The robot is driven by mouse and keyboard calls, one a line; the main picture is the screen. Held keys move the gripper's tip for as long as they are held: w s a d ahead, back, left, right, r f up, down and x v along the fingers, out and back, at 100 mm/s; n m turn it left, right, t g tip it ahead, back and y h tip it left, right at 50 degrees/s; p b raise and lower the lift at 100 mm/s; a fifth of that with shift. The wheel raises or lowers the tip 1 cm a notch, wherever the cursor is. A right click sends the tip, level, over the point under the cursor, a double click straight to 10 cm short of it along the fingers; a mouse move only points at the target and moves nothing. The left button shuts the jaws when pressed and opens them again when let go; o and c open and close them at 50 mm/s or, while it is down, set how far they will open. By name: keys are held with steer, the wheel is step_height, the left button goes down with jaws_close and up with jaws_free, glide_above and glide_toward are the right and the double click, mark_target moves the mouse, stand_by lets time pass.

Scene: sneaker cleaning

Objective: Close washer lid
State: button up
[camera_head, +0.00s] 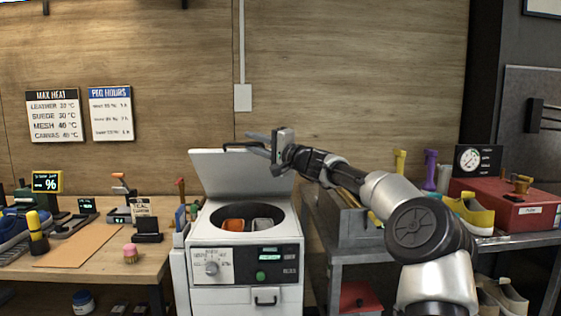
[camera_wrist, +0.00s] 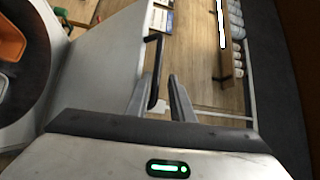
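The white washer (camera_head: 246,285) stands in the middle of the head view. Its lid (camera_head: 232,172) is raised and leans back, leaving the round drum open. A black bar handle (camera_head: 232,144) is on the lid's top edge; it also shows in the wrist view (camera_wrist: 155,62). My gripper (camera_head: 249,142) is at the right part of this edge, pointing left. In the wrist view my gripper (camera_wrist: 160,80) is open, with its fingers apart. The near end of the handle appears between them; I cannot tell whether they touch it.
An orange item (camera_head: 233,225) and a grey item (camera_head: 262,223) are in the drum. A wooden bench (camera_head: 145,262) with tools stands left of the washer.

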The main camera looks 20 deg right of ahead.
steer(key=f+v, duration=0.2)
steer(key=v, duration=0.9)
steer(key=shift+w+f, duration=0.15)
steer(key=shift+w, duration=0.15)
stand_by(0.4)
steer(key=shift+d, duration=0.1)
